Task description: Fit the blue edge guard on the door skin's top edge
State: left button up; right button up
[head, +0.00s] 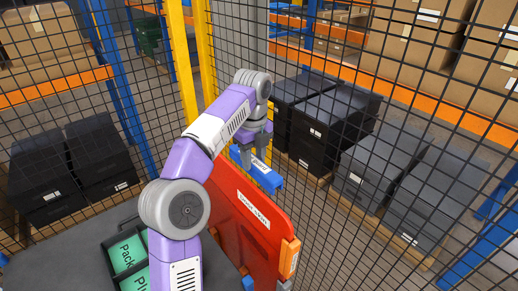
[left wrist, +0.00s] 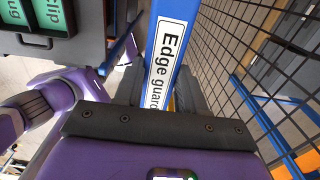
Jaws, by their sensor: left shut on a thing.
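The blue edge guard (head: 266,177) has a white label; in the left wrist view the label on the edge guard (left wrist: 166,58) reads "Edge guard". My left gripper (head: 256,156) is shut on it, with one finger on each side. The red door skin (head: 232,213) stands upright below, with a white label near its top. The guard is by the upper part of the door skin; I cannot tell whether it touches the top edge. In the left wrist view the fingers (left wrist: 160,92) partly hide the guard. My right gripper is not in view.
An orange piece (head: 290,257) sits at the door skin's right edge. A dark tray (head: 108,247) with green labelled compartments stands at the lower left on a grey surface. Black wire fencing (head: 400,130) and a yellow post (head: 183,60) stand behind, with black boxes (head: 325,122) beyond.

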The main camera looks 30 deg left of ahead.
aim_at(254, 187)
pick_arm(q)
jog(key=f, duration=0.2)
jog(key=shift+s+f, duration=0.2)
jog(key=shift+f, duration=0.2)
jog(key=shift+w+f, duration=0.15)
jog(key=shift+f, duration=0.9)
jog(key=shift+w, duration=0.1)
jog(key=shift+a+f, duration=0.1)
jog(key=shift+f, duration=0.4)
dwell(0.3)
jog(key=shift+f+b, duration=0.8)
jog(key=shift+f, duration=0.45)
dwell(0.9)
dwell(0.4)
jog(key=o, duration=1.2)
jog(key=shift+o, duration=0.2)
